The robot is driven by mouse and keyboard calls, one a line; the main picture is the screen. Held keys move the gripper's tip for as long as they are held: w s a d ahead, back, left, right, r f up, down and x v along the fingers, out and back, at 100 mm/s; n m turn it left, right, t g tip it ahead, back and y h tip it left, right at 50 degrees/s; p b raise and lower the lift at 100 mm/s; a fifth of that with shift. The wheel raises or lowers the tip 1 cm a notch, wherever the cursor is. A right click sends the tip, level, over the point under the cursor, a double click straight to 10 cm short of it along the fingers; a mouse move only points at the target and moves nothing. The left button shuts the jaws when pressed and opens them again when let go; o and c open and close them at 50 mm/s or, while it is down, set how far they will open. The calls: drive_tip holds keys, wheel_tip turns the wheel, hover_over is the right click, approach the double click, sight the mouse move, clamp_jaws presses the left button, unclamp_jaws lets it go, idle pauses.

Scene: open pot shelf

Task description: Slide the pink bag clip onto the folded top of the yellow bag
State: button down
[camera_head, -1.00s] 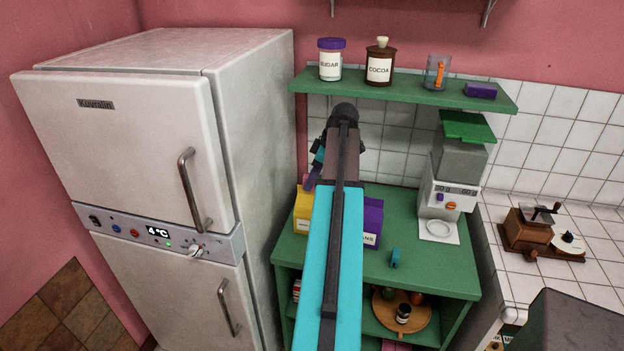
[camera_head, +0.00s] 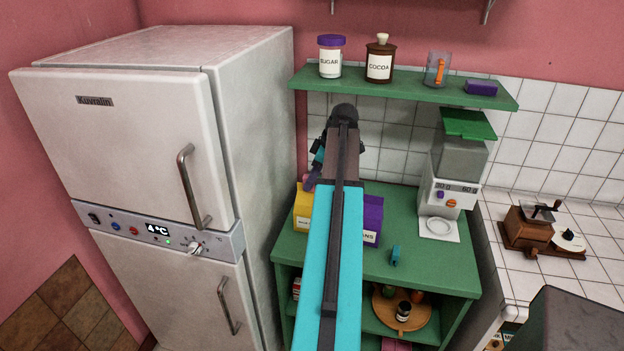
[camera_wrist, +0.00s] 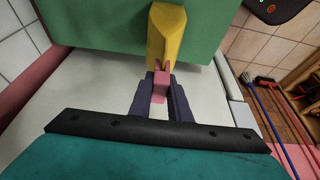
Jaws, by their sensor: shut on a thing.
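The yellow bag (camera_head: 303,210) stands upright at the left edge of the green counter, partly hidden by my arm. In the wrist view the yellow bag (camera_wrist: 166,35) is seen from above, its narrow folded top toward me. My gripper (camera_wrist: 160,92) is shut on the pink bag clip (camera_wrist: 160,86). The clip's two prongs lie at either side of the near end of the fold; I cannot tell how far it is on. In the head view my gripper (camera_head: 311,181) is small, at the bag's upper edge, and the clip is not clear.
A purple bag (camera_head: 373,218) stands right of the yellow one, partly behind my arm. A small teal clip (camera_head: 395,255) and a grey scale machine (camera_head: 440,200) are on the counter (camera_head: 430,265). The fridge (camera_head: 250,130) stands close on the left. A green shelf (camera_head: 400,92) hangs above.

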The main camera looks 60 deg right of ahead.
idle(0.4)
drive_tip(key=c, duration=1.6)
unclamp_jaws()
drive_tip(key=shift+b+v, duration=1.8)
drive_tip(key=shift+v, duration=5)
drive_tip(key=shift+r, duration=0.2)
